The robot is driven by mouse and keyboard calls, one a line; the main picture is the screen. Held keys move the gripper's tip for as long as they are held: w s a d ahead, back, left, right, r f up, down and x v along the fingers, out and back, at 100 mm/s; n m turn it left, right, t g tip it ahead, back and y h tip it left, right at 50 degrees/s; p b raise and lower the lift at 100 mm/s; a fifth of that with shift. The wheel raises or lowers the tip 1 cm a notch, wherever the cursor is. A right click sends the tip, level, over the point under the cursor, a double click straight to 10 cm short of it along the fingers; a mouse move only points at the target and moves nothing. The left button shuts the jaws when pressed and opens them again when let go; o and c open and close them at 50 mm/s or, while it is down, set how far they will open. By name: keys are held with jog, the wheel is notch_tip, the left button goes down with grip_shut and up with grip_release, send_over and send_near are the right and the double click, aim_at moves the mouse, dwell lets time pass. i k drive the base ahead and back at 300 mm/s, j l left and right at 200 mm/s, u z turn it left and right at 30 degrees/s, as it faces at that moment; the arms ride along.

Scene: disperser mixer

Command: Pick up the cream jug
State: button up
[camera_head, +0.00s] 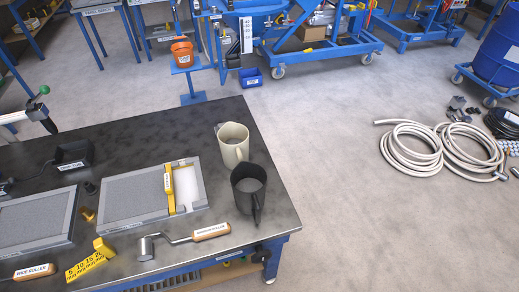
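The cream jug (231,153) stands upright on the dark-topped workbench (150,130), close to its right edge.
Left of the jugs lie a grey-framed tray (118,197) with a yellow tool (169,188) and a wooden-handled roller (211,232). Bare bench lies behind the cream jug. White coiled hoses (412,150) lie on the floor to the right.

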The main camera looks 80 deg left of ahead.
aim_at(232, 137)
jog(key=i+j+u, duration=0.15)
jog(key=i+u, duration=0.75)
jog(key=i+l+u, duration=0.25)
jog(key=i+u, duration=0.2)
jog(key=i+l+u, duration=0.45)
jog(key=i+u, duration=0.15)
jog(key=u, duration=0.3)
jog(key=i+u, duration=0.1)
jog(key=u, duration=0.4)
jog(key=i+u, duration=0.15)
jog(key=u, duration=0.3)
jog(key=i+l+u, duration=0.1)
jog(key=u, duration=0.35)
jog(key=i+l+u, duration=0.15)
jog(key=u, duration=0.35)
jog(key=l+u, duration=0.2)
jog(key=u, duration=0.25)
jog(key=i+u, duration=0.1)
jog(key=u, duration=0.3)
jog(key=i+l+u, duration=0.1)
jog(key=u, duration=0.35)
jog(key=i+l+u, duration=0.1)
jog(key=u, duration=0.3)
jog(key=l+u, duration=0.3)
jog(key=u, duration=0.15)
jog(key=i+l+u, duration=0.1)
jog(key=u, duration=0.3)
jog(key=l+u, duration=0.25)
jog(key=u, duration=0.2)
